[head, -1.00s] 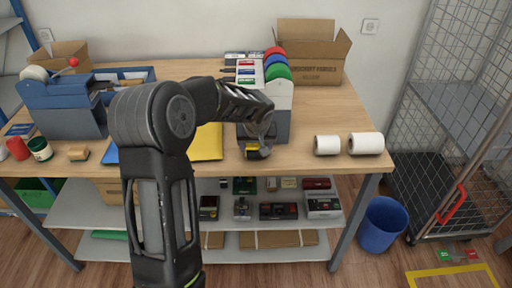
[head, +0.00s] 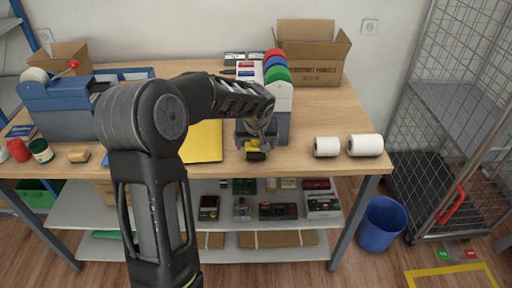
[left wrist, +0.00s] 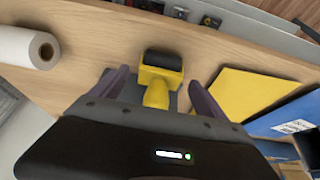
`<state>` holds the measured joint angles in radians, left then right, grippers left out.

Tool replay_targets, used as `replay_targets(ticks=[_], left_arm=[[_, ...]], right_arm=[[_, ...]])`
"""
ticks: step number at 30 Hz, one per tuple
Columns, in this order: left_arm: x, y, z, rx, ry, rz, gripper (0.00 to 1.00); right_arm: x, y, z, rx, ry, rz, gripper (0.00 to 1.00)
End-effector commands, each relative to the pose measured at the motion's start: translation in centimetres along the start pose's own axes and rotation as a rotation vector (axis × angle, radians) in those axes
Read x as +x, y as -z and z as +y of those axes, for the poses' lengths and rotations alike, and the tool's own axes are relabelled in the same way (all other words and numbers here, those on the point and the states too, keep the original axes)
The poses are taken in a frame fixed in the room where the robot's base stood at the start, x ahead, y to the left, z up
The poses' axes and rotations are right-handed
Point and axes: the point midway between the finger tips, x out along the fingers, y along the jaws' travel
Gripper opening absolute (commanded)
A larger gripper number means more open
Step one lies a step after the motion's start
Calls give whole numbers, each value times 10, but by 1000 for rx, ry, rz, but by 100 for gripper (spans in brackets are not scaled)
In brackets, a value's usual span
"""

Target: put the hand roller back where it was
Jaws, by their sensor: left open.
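The hand roller has a yellow body and a black roller. In the left wrist view the hand roller (left wrist: 158,78) lies between the two fingers of my left gripper (left wrist: 157,88), with clear gaps on both sides. In the head view the hand roller (head: 254,150) shows at the counter's front edge, partly hidden by my left gripper (head: 256,138). My left gripper is open around it. Whether the roller rests fully on the counter is hard to tell. My right gripper is not in view.
A yellow padded envelope (head: 203,142) lies to the left, partly behind my arm. A blue bin (head: 381,224) stands on the floor.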

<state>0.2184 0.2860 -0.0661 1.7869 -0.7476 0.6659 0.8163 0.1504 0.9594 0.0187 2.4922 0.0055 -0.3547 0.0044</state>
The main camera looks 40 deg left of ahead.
Motion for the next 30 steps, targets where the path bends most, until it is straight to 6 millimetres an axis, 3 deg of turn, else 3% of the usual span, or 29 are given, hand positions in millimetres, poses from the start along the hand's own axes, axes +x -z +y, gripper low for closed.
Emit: replay_targets(ticks=[6, 12, 17, 30], left_arm=[[-50, 0, 1, -1, -3, 5, 85], [-82, 0, 0, -1, -1, 2, 85], [-91, -1, 0, 0, -1, -1, 85], [-91, 0, 0, 0, 0, -1, 85]], right_arm=[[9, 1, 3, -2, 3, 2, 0], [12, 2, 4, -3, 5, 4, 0], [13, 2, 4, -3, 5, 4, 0], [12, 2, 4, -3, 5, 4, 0]])
